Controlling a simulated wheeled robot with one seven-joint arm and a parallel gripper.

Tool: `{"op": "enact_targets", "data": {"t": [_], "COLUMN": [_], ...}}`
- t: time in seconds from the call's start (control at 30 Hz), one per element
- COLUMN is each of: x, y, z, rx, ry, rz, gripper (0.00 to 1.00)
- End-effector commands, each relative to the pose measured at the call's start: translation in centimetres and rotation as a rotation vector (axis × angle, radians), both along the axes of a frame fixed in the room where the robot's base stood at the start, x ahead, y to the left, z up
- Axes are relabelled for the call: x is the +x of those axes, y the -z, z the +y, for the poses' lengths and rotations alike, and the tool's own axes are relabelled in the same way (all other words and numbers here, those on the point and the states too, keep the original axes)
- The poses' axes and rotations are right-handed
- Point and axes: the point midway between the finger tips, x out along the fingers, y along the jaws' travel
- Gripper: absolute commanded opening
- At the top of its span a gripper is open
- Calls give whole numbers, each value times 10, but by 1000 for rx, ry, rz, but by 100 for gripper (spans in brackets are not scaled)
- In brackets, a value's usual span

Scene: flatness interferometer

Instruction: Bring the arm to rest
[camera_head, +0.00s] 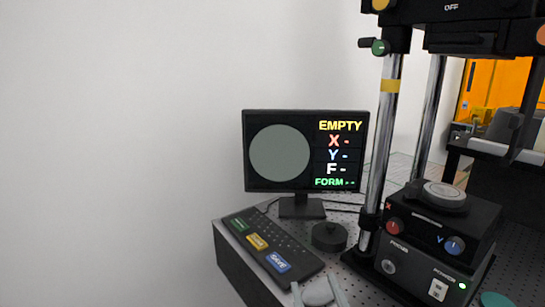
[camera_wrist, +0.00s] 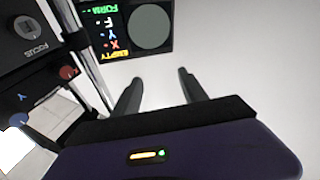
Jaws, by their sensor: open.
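My gripper (camera_wrist: 158,85) shows in the wrist view with its two dark fingers spread apart. Nothing is between them. They point toward a plain pale wall, and the monitor (camera_wrist: 151,24) appears upside down beyond the fingers. The interferometer (camera_head: 440,235) stands at the right in the head view, with a black base, steel posts and a round grey disc on its stage. In the wrist view its base (camera_wrist: 32,60) lies left of the fingers. I cannot make out my arm clearly in the head view.
The monitor (camera_head: 305,150) reads EMPTY and stands behind a black keypad (camera_head: 285,245). A round black knob (camera_head: 329,237) sits on the perforated table. The left side shows only bare wall.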

Motion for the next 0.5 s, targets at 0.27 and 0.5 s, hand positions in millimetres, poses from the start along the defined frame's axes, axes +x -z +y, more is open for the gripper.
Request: {"op": "enact_targets", "data": {"t": [0.27,0.5], "x": [-100,-182], "y": [51,74], "z": [-41,-73], "rx": [31,74], "ry": [0,32], "rz": [68,153], "gripper": [50,50]}}
